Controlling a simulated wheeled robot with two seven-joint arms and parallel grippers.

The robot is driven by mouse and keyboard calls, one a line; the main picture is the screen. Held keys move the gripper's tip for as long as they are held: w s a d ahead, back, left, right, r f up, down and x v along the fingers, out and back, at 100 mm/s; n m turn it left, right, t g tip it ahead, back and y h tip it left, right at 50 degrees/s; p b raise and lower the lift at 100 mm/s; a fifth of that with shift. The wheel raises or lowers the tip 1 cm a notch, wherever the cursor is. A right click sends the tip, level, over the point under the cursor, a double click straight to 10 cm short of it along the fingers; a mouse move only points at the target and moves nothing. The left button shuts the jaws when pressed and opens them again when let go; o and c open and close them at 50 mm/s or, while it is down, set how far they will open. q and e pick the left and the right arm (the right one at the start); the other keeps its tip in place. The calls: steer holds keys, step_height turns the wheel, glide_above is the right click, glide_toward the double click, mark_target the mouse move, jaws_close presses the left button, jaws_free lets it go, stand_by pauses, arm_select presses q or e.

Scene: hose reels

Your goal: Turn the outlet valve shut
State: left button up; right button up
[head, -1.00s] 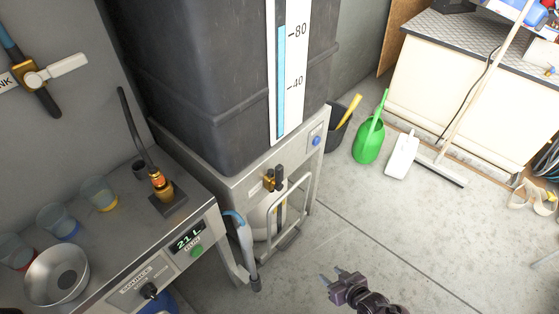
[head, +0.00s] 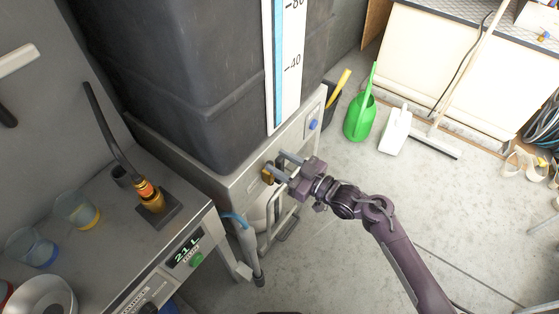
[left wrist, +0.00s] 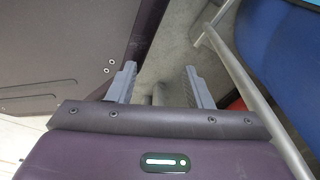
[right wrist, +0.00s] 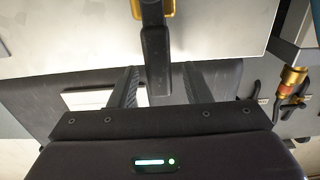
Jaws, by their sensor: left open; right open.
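The outlet valve (head: 268,175) is a small brass body low on the front of the stand under the grey tank. Its black lever (right wrist: 156,50) shows in the right wrist view, with brass at its top, reaching down between my right fingers. My right gripper (head: 281,165) is open at the valve and covers part of it in the head view. In the right wrist view its fingers (right wrist: 161,86) stand on either side of the lever, with gaps visible. My left gripper (left wrist: 161,86) is open and empty, and is outside the head view.
A bench (head: 105,245) with cups, a bowl and a brass nozzle (head: 148,190) stands left of the valve. A blue-grey hose wand (head: 249,250) hangs beside the stand. A green watering can (head: 360,120) is on the floor behind.

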steer(key=shift+w+a, duration=0.2)
steer(key=shift+a, duration=0.15)
jaws_close()
